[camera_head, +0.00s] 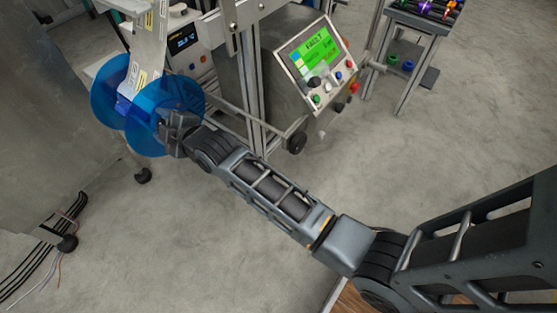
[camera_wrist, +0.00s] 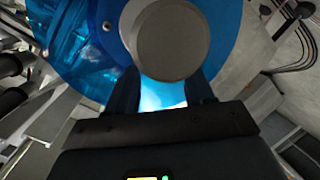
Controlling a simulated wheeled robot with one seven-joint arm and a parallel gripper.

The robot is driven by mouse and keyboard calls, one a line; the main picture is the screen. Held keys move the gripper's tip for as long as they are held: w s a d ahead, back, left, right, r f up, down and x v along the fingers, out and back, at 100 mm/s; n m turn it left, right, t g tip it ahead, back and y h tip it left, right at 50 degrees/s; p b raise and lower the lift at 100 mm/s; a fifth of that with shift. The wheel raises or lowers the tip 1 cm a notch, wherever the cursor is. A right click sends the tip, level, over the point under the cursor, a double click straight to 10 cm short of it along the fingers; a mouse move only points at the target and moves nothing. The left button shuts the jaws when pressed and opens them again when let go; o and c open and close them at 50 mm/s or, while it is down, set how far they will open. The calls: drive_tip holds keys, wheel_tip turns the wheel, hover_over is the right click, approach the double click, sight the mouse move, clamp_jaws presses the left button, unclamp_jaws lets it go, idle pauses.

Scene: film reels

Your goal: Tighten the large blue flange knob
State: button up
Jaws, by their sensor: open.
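Two large translucent blue flange discs stand side by side on a reel in the head view, the near one (camera_head: 190,92) partly hidden by my gripper (camera_head: 174,132), the far one (camera_head: 103,90) to its left. In the wrist view, the blue flange (camera_wrist: 82,45) fills the upper left and middle. A round grey knob-like face (camera_wrist: 172,38) stands in front of it, just past the fingertips. My gripper (camera_wrist: 163,85) is open, with one finger on each side below this face. Whether the fingers touch it cannot be told.
A machine with a green-screen control panel (camera_head: 318,55) and metal posts stands right of the reel. A small cart (camera_head: 420,20) with coloured items is at upper right. A grey cabinet (camera_head: 45,130) and loose cables (camera_head: 55,235) are at left. Open floor lies below.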

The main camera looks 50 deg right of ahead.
drive_tip(key=s+d+r+m+p, duration=0.1)
drive_tip(key=s+r+p, duration=0.1)
drive_tip(key=s, duration=1.4)
drive_tip(key=s+d+r+m+p, duration=0.1)
drive_tip(key=s+r+m+p, duration=0.1)
drive_tip(key=s, duration=1.4)
drive_tip(key=shift+d+r+y+p, duration=0.35)
drive_tip(key=shift+r+y+p, duration=0.05)
drive_tip(key=shift+r+p, duration=0.5)
drive_tip(key=shift+w, duration=0.1)
